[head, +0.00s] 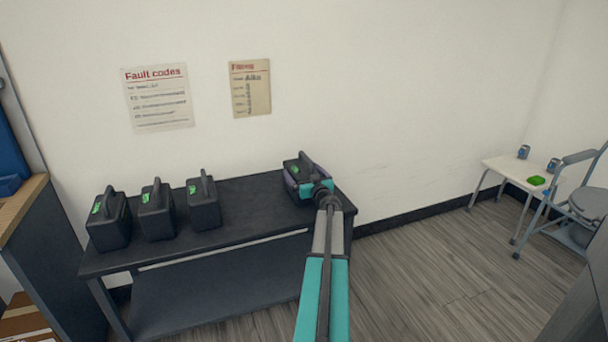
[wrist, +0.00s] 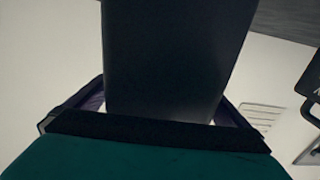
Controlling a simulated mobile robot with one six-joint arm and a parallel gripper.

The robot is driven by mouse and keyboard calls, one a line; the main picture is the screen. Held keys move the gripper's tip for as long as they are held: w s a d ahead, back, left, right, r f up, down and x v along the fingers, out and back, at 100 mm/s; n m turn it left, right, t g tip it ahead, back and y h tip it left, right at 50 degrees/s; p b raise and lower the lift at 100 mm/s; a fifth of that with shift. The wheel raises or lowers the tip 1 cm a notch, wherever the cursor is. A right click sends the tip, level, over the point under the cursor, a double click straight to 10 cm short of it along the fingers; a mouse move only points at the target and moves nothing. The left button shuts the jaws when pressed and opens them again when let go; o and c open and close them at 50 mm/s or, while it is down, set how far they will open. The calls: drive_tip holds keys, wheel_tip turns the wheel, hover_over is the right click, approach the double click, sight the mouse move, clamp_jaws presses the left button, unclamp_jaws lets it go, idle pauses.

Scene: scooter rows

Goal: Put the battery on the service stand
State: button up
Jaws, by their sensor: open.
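A dark box-shaped battery (head: 300,166) with a top handle and a green label stands at the right end of a dark bench (head: 250,222). My gripper (head: 308,188) is at this battery, with its open fingers on either side of it. In the wrist view the dark battery body (wrist: 175,55) fills the middle between the spread fingers. Light gaps show beside it low down, and contact cannot be told. Three similar batteries stand upright in a row on the bench's left part: left (head: 109,220), middle (head: 157,210) and right (head: 204,204). I cannot tell which surface is the service stand.
A small white table (head: 512,174) with two cans and a green item stands at the right, beside a grey chair-like frame (head: 575,205). A wood-topped cabinet (head: 35,240) is at the left. Two posters hang on the wall. Floor (head: 430,270) right of the bench is clear.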

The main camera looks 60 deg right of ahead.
drive_tip(key=shift+s+a, duration=0.1)
drive_tip(key=p+v, duration=0.1)
drive_tip(key=v, duration=1)
drive_tip(key=shift+s+a, duration=0.25)
drive_tip(key=shift+s, duration=0.05)
drive_tip(key=shift+p, duration=0.3)
idle(0.4)
